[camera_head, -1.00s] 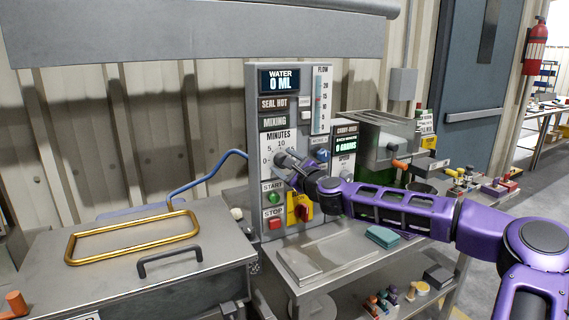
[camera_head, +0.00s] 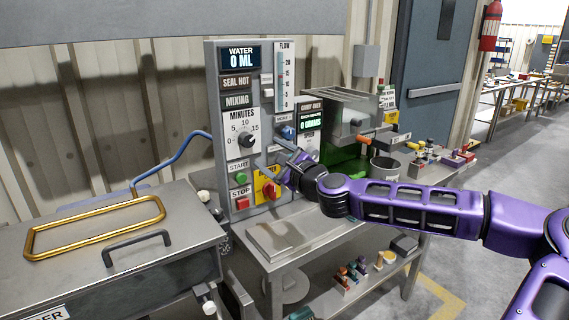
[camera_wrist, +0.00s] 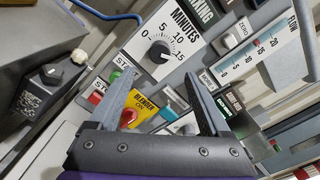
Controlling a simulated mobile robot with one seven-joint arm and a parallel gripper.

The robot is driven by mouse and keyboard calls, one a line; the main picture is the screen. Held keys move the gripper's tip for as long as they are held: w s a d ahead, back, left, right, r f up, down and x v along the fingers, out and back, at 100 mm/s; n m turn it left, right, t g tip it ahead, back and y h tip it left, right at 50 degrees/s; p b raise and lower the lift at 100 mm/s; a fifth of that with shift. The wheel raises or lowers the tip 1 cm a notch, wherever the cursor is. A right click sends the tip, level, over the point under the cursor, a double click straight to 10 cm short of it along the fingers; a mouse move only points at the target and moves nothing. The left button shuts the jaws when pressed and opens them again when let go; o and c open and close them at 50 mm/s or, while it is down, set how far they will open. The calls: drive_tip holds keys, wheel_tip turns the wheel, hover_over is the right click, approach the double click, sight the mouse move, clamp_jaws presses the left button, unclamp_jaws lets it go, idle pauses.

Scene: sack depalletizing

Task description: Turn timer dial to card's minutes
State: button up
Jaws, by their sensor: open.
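The minutes timer dial (camera_head: 245,140) is a dark round knob on a white scale marked 0, 5, 10 and 15, on the grey control panel. It also shows in the wrist view (camera_wrist: 160,52), uncovered. Its exact setting is too small to read surely. My gripper (camera_head: 276,158) is open and empty, below and right of the dial, apart from it. In the wrist view its two fingers (camera_wrist: 160,76) point up toward the panel, on either side below the dial. I cannot identify a card with readable minutes.
The green start button (camera_head: 240,178), the red stop button (camera_head: 241,202) and the red blender switch (camera_head: 270,190) on yellow sit below the dial. The blue knob (camera_head: 289,132) is close to my gripper. A steel bench (camera_head: 320,232) stands below. A gold handle (camera_head: 95,228) lies left.

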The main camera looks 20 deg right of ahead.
drive_tip(key=v, duration=0.6)
drive_tip(key=shift+a, duration=0.1)
